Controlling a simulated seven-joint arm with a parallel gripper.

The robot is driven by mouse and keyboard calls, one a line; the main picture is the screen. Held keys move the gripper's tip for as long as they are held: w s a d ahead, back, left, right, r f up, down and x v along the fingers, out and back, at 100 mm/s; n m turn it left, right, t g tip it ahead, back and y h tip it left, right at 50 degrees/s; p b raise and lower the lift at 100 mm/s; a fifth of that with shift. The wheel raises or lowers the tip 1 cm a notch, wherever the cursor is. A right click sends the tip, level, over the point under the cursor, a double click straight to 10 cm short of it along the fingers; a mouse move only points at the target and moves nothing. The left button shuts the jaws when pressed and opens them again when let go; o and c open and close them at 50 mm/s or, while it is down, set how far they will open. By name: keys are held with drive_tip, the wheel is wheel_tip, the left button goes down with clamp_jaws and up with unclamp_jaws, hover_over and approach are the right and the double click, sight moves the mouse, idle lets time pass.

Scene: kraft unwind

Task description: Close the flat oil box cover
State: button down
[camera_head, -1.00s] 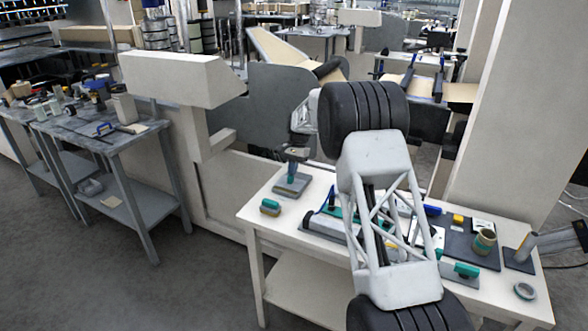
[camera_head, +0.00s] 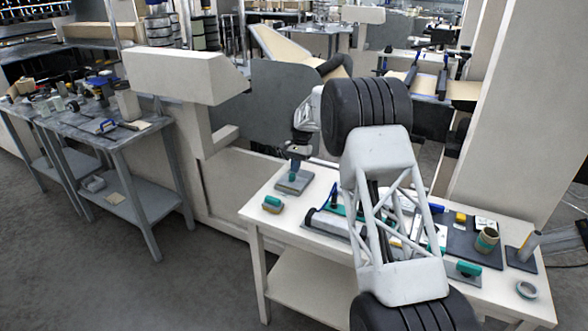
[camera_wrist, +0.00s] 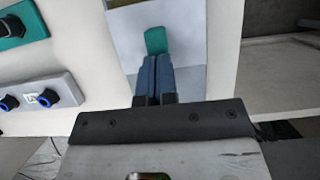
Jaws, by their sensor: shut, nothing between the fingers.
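What seems to be the flat oil box is a flat grey plate (camera_head: 298,187) at the back left of the white table. In the wrist view a grey panel (camera_wrist: 190,50) carries a small teal tab (camera_wrist: 156,40). My gripper (camera_wrist: 154,60) is shut and empty, its blue fingertips close to the tab's near end. I cannot tell whether they touch it. In the head view my gripper (camera_head: 295,166) is just above the plate and hides part of it. Whether the cover is open or shut is unclear.
A teal-topped block (camera_head: 272,203) stands on the table (camera_head: 262,215) left of the plate. A grey box with blue-ringed knobs (camera_wrist: 40,102) and a teal part (camera_wrist: 20,28) lie left in the wrist view. A tape roll (camera_head: 526,290) lies far right.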

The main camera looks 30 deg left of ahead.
drive_tip(key=w, duration=0.3)
drive_tip(key=shift+w+r, duration=0.1)
drive_tip(key=shift+r, duration=0.3)
drive_tip(key=v, duration=0.9)
drive_tip(key=shift+r, duration=0.2)
drive_tip(key=shift+w+f, duration=0.1)
drive_tip(key=shift+w, duration=0.8)
drive_tip(key=x, duration=1)
drive_tip(key=shift+s, duration=1.95)
